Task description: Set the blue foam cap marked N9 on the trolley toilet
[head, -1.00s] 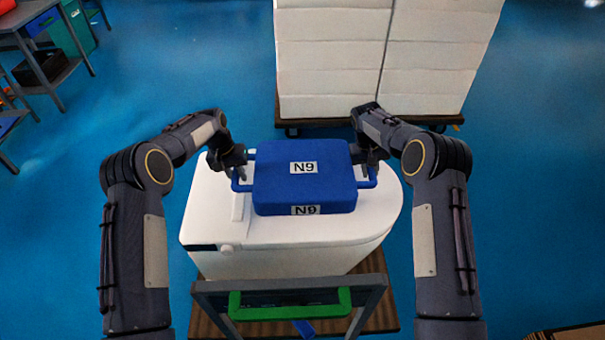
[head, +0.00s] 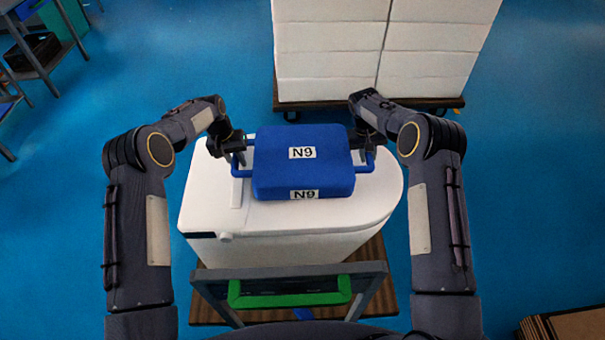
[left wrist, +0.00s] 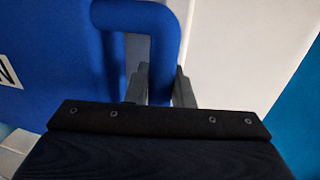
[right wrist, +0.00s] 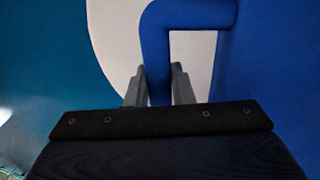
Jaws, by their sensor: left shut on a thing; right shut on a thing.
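The blue foam cap (head: 303,172) marked N9 is over the white trolley toilet (head: 225,210), with its label on the top and on the near side. I cannot tell whether it rests on the toilet or is held just above it. My left gripper (head: 237,158) is shut on the cap's left handle, which shows between the fingers in the left wrist view (left wrist: 160,85). My right gripper (head: 368,152) is shut on the right handle, which shows between the fingers in the right wrist view (right wrist: 158,80). The cap hides the middle of the toilet top.
The trolley has a green handle (head: 290,298) on a grey frame at the near side. A stack of white boxes (head: 380,50) on a wheeled base stands behind. A shelf (head: 45,60) is at the upper left and a brown box (head: 570,325) at the lower right.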

